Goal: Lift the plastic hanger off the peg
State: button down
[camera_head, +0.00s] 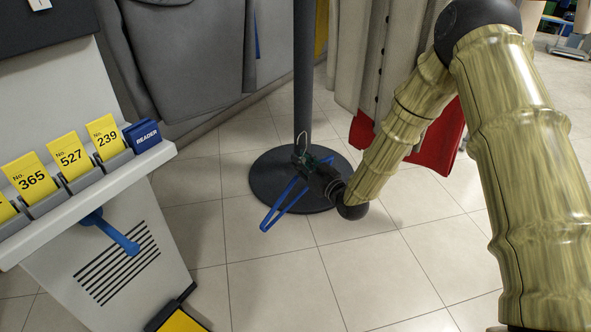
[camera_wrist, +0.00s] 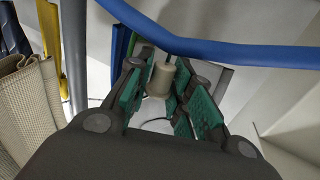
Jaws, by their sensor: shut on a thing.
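The blue plastic hanger (camera_head: 268,222) is in my gripper (camera_head: 308,163), in front of the dark pole's base in the head view. Its frame slants down to the left and its thin metal hook (camera_head: 301,138) points up. In the wrist view, a blue hanger bar (camera_wrist: 235,53) crosses the top, and the green-padded fingers of my gripper (camera_wrist: 160,95) close around a beige, collar-like piece (camera_wrist: 160,78). I see no peg touching the hook in the head view; I cannot identify the peg for certain. A short blue bar (camera_head: 118,236) juts from under the counter at left.
The dark pole (camera_head: 304,70) stands on a round base (camera_head: 262,176) behind my gripper. Grey garments (camera_head: 185,60) hang behind, with a pale coat (camera_head: 355,60) and red cloth (camera_head: 440,140) at right. The counter (camera_head: 80,205) holds yellow number cards (camera_head: 70,155). The tiled floor (camera_head: 270,280) in front is clear.

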jog(key=shift+w+d+b, duration=0.3)
jog(key=shift+w+d, duration=0.6)
jog(key=shift+w, duration=0.3)
jog(key=shift+w+d+b, duration=0.3)
jog(key=shift+w+d, duration=0.6)
jog(key=shift+w, duration=0.25)
